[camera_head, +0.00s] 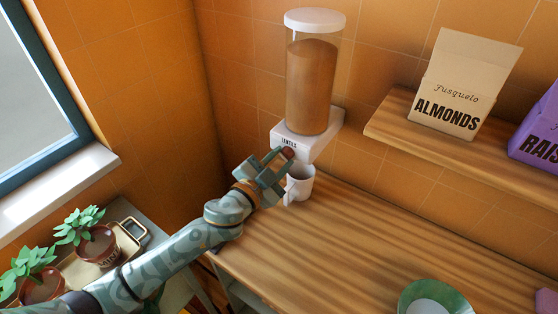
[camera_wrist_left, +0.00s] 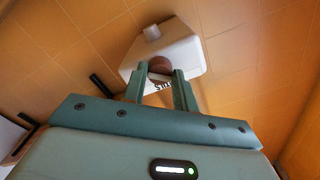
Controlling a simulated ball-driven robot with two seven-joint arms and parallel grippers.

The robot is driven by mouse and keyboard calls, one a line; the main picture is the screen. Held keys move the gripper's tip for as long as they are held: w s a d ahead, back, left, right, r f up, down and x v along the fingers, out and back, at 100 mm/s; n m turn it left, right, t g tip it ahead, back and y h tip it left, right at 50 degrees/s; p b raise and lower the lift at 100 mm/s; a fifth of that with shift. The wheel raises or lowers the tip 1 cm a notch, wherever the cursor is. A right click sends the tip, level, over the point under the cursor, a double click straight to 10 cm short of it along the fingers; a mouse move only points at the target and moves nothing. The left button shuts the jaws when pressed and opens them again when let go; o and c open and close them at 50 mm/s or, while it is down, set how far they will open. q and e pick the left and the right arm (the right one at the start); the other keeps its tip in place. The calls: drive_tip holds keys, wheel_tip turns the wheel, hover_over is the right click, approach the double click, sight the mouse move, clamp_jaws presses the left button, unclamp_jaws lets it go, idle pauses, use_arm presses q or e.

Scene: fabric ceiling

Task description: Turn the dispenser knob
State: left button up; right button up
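The dispenser (camera_head: 312,88) is a clear cylinder of brown lentils with a white lid and a white base labelled "LENTILS", mounted on the tiled wall. Its round dark red knob (camera_head: 288,153) is on the front of the base. My left gripper (camera_head: 281,159) is at the knob. In the left wrist view, the two fingers (camera_wrist_left: 160,80) stand close together on either side of the knob (camera_wrist_left: 160,66), which fills the gap between their tips. The white dispenser base (camera_wrist_left: 180,50) is behind it. A white mug (camera_head: 301,184) stands below the dispenser, partly hidden by the gripper. My right gripper is not in view.
The wooden counter (camera_head: 345,240) is mostly clear, with a green-rimmed bowl (camera_head: 430,300) at the front. A wall shelf (camera_head: 395,125) holds an almonds box (camera_head: 462,90) and a purple raisins box (camera_head: 540,135). Potted plants (camera_head: 95,245) stand on a tray at left.

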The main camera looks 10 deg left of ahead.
use_arm(q)
drive_tip(key=m+p, duration=0.1)
drive_tip(key=m, duration=0.4)
idle(0.3)
drive_tip(key=o, duration=1)
drive_tip(key=shift+c, duration=0.2)
drive_tip(key=b+v, duration=0.1)
drive_tip(key=v, duration=1.5)
drive_tip(key=shift+s+b, duration=0.2)
drive_tip(key=shift+b, duration=0.2)
